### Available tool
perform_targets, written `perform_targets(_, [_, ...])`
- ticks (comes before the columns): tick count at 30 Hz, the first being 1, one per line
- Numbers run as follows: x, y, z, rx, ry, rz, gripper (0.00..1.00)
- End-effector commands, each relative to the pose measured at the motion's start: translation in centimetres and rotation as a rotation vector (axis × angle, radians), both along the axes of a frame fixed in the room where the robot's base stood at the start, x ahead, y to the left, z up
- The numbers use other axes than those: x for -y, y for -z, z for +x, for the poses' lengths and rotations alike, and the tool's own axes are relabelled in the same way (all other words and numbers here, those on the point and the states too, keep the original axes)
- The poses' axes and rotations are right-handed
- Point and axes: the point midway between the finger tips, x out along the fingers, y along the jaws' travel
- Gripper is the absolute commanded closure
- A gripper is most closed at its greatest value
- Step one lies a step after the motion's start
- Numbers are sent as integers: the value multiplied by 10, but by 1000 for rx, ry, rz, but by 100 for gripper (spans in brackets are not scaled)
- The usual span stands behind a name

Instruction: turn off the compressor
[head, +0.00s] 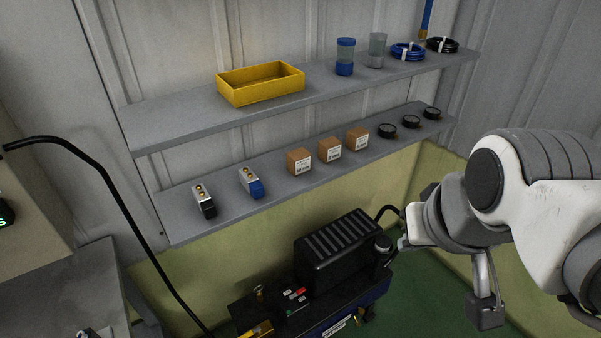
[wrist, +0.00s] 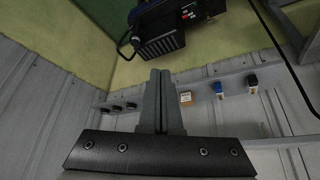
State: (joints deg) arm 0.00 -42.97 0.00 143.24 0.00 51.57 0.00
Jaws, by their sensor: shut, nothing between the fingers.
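The compressor (head: 342,252) stands on the green floor below the shelves, with a black ribbed housing and a blue tank. A small panel with a red switch (head: 299,292) and light markings is on its left part. In the wrist view the compressor (wrist: 160,40) is at the top, upside down, with the red switch (wrist: 192,15) on its right part. My gripper (wrist: 159,72) is shut and empty, fingers together, apart from the switch. In the head view my arm comes in from the right, and its end is beside the compressor's right end; the fingertips are hard to make out.
A lower shelf (head: 228,211) above the compressor holds boxes, gauges and valves. An upper shelf (head: 190,119) holds a yellow bin (head: 262,94), filters and coiled hoses. A black hose (head: 125,205) hangs at left beside a grey table (head: 65,290). Green floor shows right of the compressor.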

Motion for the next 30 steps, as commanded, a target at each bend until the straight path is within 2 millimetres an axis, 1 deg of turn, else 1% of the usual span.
perform_targets(7, [0,2,3,-2,-1,-4,100])
perform_targets(11, [1,12,19,-15,-11,-30,100])
perform_targets(14, [1,26,43,-30,-31,-68,100])
perform_targets(20, [-4,68,109,-61,-97,-146,100])
perform_targets(21, [-7,79,122,-66,-112,-159,100])
perform_targets(23, [-11,95,142,-73,-137,-176,100])
perform_targets(24, [-14,107,155,-77,-155,-186,100])
perform_targets(26, [-19,127,175,-85,-184,-198,100])
perform_targets(27, [-23,141,187,-89,-202,-205,100])
perform_targets(29, [-29,163,206,-96,-231,-212,100])
perform_targets(30, [-34,179,217,-99,-252,-216,100])
